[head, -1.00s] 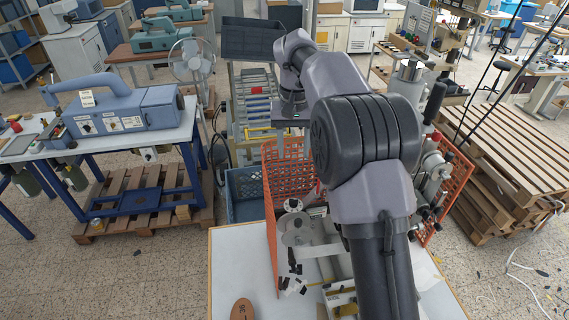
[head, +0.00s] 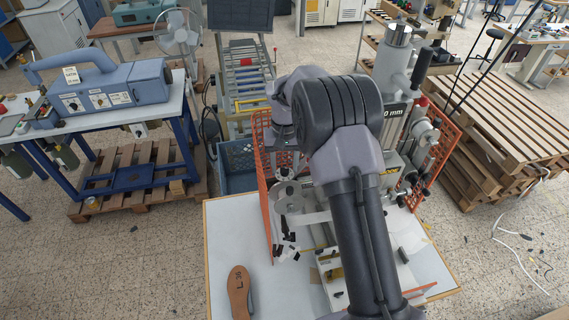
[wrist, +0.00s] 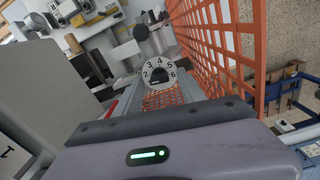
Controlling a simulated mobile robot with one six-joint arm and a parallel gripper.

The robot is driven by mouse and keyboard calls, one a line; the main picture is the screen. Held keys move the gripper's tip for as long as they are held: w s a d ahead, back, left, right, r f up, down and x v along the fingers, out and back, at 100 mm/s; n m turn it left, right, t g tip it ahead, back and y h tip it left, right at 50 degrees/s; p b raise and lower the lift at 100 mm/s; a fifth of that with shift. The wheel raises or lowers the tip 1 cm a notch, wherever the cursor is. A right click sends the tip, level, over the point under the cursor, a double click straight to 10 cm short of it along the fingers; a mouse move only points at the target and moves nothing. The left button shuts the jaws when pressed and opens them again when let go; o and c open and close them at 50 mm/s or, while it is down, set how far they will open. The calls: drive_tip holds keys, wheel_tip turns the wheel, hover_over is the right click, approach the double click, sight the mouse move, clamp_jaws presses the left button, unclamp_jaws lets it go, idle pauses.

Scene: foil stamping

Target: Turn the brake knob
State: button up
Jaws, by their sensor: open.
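The brake knob, a black knob on a round white dial (wrist: 159,73) marked with numbers around 2 to 6, shows near the middle of the wrist view. It faces the camera in front of an orange mesh guard. My gripper (wrist: 165,122) fills the bottom of the wrist view, with its dark front edge below the dial. The jaws are open and apart from the knob, with nothing seen between them. In the head view my gripper (head: 284,145) hangs at the left side of the machine (head: 398,125). My arm covers much of the machine there.
The orange mesh guard (wrist: 215,45) stands close to the right of the knob. Metal rods and rollers (wrist: 85,40) lie to its left. A brown shoe sole (head: 239,292) lies on the white table (head: 225,235). A blue crate (head: 237,165) stands behind the table.

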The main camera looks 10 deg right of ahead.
drive_tip(key=shift+s, duration=0.1)
drive_tip(key=shift+c, duration=0.2)
clamp_jaws()
drive_tip(key=shift+m+b, duration=0.3)
drive_tip(key=shift+f+m+b, duration=0.1)
drive_tip(key=shift+m+b, duration=0.4)
drive_tip(key=m+b, duration=0.2)
drive_tip(key=m, duration=0.1)
drive_tip(key=shift+b, duration=0.4)
drive_tip(key=m+b, duration=0.2)
drive_tip(key=m, duration=0.1)
drive_tip(key=shift+m, duration=0.4)
drive_tip(key=shift+m+b, duration=0.8)
drive_tip(key=shift+m, duration=0.8)
drive_tip(key=shift+r, duration=0.2)
